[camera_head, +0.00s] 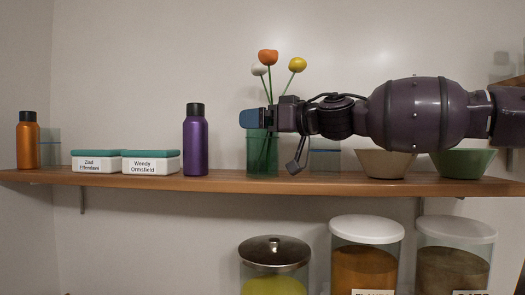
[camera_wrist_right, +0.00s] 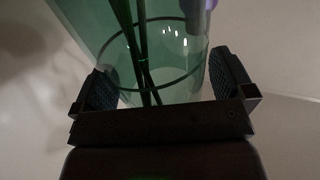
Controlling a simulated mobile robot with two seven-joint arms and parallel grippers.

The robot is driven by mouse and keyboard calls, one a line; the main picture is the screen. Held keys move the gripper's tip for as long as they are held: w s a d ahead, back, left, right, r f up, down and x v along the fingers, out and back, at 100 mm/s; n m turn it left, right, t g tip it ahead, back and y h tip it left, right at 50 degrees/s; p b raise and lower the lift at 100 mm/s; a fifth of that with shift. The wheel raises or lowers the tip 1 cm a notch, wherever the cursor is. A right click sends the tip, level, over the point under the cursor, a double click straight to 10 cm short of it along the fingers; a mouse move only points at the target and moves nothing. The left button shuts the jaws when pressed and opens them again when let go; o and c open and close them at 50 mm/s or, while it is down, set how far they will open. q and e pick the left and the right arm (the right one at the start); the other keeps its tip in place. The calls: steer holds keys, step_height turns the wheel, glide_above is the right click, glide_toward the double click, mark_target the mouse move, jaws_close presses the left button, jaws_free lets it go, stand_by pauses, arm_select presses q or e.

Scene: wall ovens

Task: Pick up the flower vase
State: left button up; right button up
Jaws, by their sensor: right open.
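The flower vase (camera_head: 262,165) is a green see-through glass holding an orange, a white and a yellow flower. It stands upright on the wooden shelf (camera_head: 220,182). My right gripper (camera_head: 258,119) comes in from the right at the vase's upper part and hides part of it and of the stems. In the right wrist view the vase (camera_wrist_right: 178,62) with its dark stems lies just ahead, between the two open fingers (camera_wrist_right: 168,88). I cannot tell whether the fingers touch the glass. My left gripper is not in view.
A purple bottle (camera_head: 195,143) stands left of the vase, then two white boxes with green lids (camera_head: 150,163) and an orange bottle (camera_head: 27,143). A beige bowl (camera_head: 385,163) and a green bowl (camera_head: 462,163) stand to the right. Lidded jars (camera_head: 366,260) stand below the shelf.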

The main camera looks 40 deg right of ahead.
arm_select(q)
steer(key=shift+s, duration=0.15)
arm_select(e)
steer(key=shift+c, duration=0.6)
steer(key=c, duration=1.2)
steer(key=shift+c, duration=1.3)
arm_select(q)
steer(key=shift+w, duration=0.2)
arm_select(e)
steer(key=shift+r, duration=0.15)
